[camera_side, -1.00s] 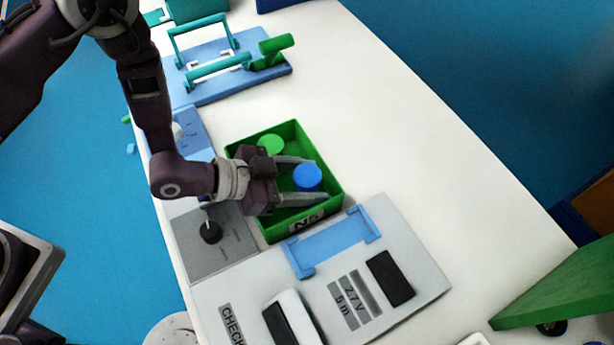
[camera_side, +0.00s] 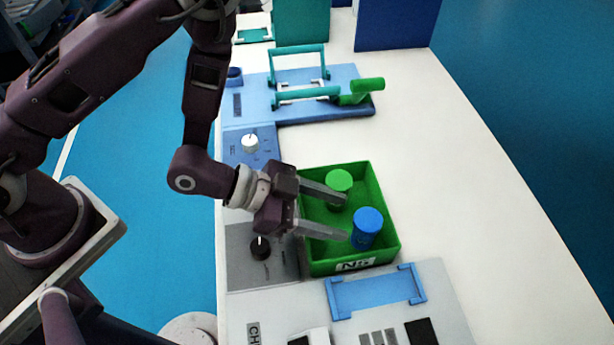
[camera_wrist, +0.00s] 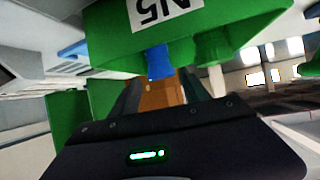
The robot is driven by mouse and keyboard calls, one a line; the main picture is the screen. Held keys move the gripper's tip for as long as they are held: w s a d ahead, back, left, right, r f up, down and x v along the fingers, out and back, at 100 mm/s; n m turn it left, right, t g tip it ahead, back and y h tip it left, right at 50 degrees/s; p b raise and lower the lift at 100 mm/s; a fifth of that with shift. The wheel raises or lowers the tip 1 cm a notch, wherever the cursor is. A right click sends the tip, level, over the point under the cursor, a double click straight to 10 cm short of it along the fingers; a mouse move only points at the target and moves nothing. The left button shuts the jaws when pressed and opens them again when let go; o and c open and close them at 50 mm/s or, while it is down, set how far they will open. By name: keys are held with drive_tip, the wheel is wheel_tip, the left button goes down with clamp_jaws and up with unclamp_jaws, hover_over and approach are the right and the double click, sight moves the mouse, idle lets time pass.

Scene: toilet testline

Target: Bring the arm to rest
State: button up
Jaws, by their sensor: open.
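My gripper (camera_side: 346,216) is open, its two fingers apart and pointing right over the left part of the green bin (camera_side: 385,255). A blue cylinder (camera_side: 367,228) stands in the bin just beyond the fingertips, with nothing held between the fingers. A green cylinder (camera_side: 340,186) stands in the bin near the far finger. In the wrist view, the green bin with its N5 label (camera_wrist: 165,12) fills the top, with the blue cylinder (camera_wrist: 159,62) below it, between the dark fingers (camera_wrist: 160,95).
A grey panel with a black knob (camera_side: 261,247) is left of the bin. A test panel with a blue bracket (camera_side: 375,291) lies in front. A blue fixture with teal handles (camera_side: 308,93) stands behind. The white table (camera_side: 460,180) is clear to the right.

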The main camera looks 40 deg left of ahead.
drive_tip(key=w+a+r+n+t+y, duration=0.1)
drive_tip(key=w+a+r+n+y, duration=0.2)
drive_tip(key=a+r, duration=0.6)
drive_tip(key=w+a+r+n+t+y, duration=0.1)
drive_tip(key=a+r+n+y, duration=0.1)
drive_tip(key=a+r+y, duration=0.5)
drive_tip(key=s+a+r+n+g, duration=0.1)
drive_tip(key=s+a+r+n, duration=0.2)
drive_tip(key=s, duration=0.6)
drive_tip(key=s+a+r+n+g, duration=0.2)
drive_tip(key=s+a+r, duration=0.3)
drive_tip(key=s, duration=0.5)
drive_tip(key=shift+a+r+n, duration=0.35)
drive_tip(key=shift+a+n, duration=0.25)
drive_tip(key=shift+a, duration=0.15)
